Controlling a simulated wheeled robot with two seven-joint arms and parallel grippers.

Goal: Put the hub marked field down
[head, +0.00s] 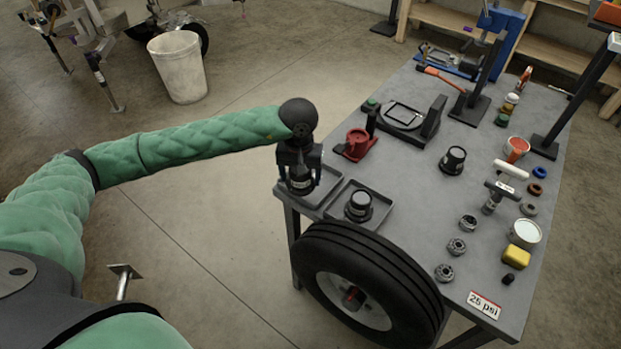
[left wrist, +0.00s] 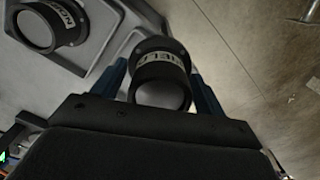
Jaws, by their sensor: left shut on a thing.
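My left gripper (head: 300,178) is shut on a black hub (head: 300,186) with a pale label band. In the left wrist view the hub (left wrist: 160,72) sits between the two blue fingers (left wrist: 160,88), and its label shows letters ending in "IELD". The held hub is at the left grey tray (head: 326,180) on the table's near left corner. I cannot tell whether it touches the tray. A second black hub (head: 358,205) stands in the neighbouring tray (head: 378,217); its label in the left wrist view (left wrist: 50,25) is partly readable, beginning "NO". My right gripper is out of view.
A third black hub (head: 453,160) stands mid-table. A red fixture (head: 355,145) is behind the trays, and a tyre (head: 370,280) is at the table's front. Small bearings, cans and tools crowd the right side. A white bucket (head: 178,67) stands on the floor.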

